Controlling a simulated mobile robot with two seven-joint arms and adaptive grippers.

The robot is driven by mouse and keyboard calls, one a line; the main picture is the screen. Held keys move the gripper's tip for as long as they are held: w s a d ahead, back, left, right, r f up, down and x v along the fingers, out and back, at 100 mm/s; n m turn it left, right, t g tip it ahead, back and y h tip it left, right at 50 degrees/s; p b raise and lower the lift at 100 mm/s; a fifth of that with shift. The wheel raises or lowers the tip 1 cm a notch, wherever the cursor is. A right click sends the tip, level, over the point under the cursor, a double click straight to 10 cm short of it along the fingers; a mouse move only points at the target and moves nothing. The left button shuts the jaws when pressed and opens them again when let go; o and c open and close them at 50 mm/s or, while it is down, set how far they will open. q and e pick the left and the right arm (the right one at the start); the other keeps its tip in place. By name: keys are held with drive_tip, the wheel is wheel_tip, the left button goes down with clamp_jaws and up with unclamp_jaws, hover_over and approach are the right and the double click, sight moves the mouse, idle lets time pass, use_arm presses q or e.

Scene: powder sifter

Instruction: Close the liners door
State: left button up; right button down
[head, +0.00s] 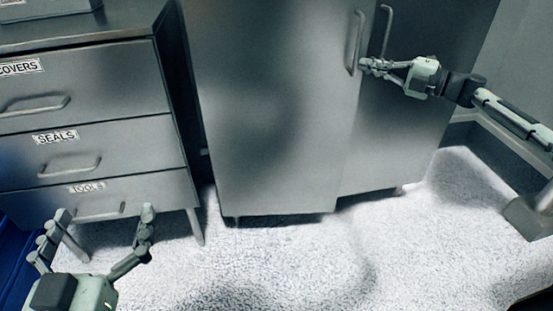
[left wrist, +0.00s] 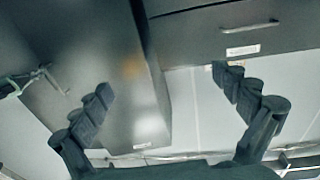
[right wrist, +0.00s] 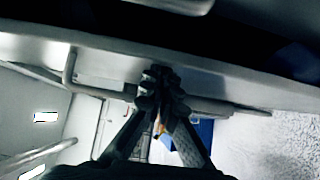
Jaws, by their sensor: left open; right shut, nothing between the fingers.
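A grey metal cabinet stands in the middle of the head view. Its left door (head: 275,110) sits a little forward of its right door (head: 400,130), so it looks slightly ajar. No liners label is readable. My right gripper (head: 366,66) is shut and empty at the left door's free edge, just below its handle (head: 353,45). In the right wrist view its closed fingertips (right wrist: 158,74) are near a door edge and a handle bar; contact cannot be told. My left gripper (head: 104,212) is open and empty, low in front of the drawers; its spread fingers show in the left wrist view (left wrist: 163,82).
A drawer unit (head: 90,131) labelled COVERS, SEALS and TOOLS stands left of the cabinet. A blue object (head: 14,250) is at the lower left. The speckled floor (head: 290,260) before the cabinet is clear. A wall is at the right.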

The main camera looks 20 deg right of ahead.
use_arm(q)
drive_tip(key=shift+w+d+r+t, duration=0.1)
drive_tip(key=shift+d+r+t, duration=0.15)
drive_tip(key=shift+r, duration=0.2)
drive_tip(key=shift+w+d+r+t, duration=0.15)
drive_tip(key=shift+r+t, duration=0.1)
drive_tip(key=shift+r, duration=0.15)
use_arm(e)
drive_tip(key=shift+w+d, duration=0.3)
drive_tip(key=shift+w, duration=0.25)
drive_tip(key=shift+w+d, duration=0.25)
drive_tip(key=shift+w, duration=0.3)
use_arm(q)
drive_tip(key=shift+s, duration=0.1)
use_arm(e)
drive_tip(key=shift+a, duration=0.1)
